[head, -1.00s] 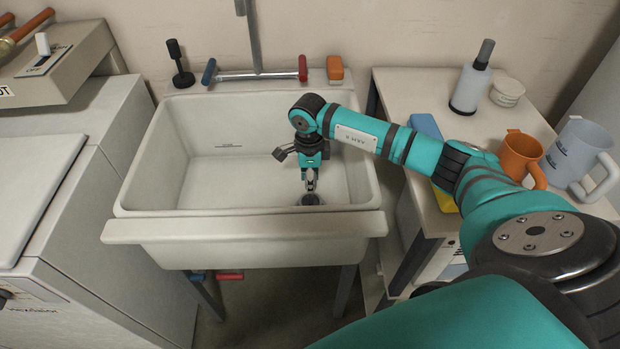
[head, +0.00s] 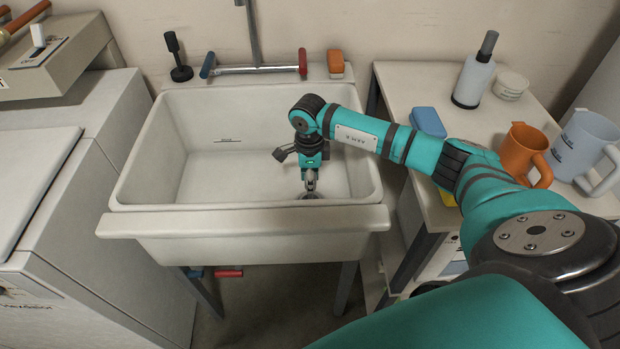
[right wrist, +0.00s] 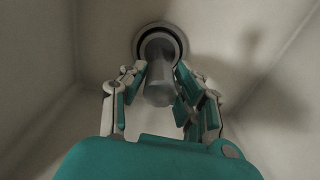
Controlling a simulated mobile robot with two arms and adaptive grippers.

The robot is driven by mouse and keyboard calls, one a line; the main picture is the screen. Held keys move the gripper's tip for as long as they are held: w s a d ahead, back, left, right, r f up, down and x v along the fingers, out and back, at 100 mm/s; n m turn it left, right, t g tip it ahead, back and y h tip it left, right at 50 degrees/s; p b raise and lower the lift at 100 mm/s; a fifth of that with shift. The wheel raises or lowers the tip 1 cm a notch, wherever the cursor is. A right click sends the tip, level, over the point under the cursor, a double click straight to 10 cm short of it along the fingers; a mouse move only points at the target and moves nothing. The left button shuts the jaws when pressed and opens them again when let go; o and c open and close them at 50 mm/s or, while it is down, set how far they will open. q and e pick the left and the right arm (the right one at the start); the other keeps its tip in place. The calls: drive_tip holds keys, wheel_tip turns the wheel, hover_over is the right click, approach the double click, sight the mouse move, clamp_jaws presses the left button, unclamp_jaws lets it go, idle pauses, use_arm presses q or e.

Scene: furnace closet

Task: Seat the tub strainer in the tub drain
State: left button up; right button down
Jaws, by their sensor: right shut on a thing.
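The white tub (head: 225,180) stands in the middle of the head view. My right gripper (head: 311,187) reaches down into it, close to the drain on its floor. The right wrist view shows the right gripper (right wrist: 161,78) shut on the grey cylindrical post of the tub strainer (right wrist: 159,88). The post's far end lies within the round tub drain (right wrist: 181,42), a pale ring with a dark band inside. The strainer's lower part is hidden, so I cannot tell how deep it sits. The drain is mostly hidden by the gripper and tub rim in the head view. My left gripper is not in view.
A faucet with blue and red handles (head: 255,70), a black plunger-like tool (head: 176,58) and an orange block (head: 336,64) are behind the tub.

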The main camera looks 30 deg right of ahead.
drive_tip(key=shift+f, duration=0.15)
drive_tip(key=c, duration=0.9)
unclamp_jaws()
drive_tip(key=shift+r+p, duration=2.65)
drive_tip(key=shift+r, duration=1.4)
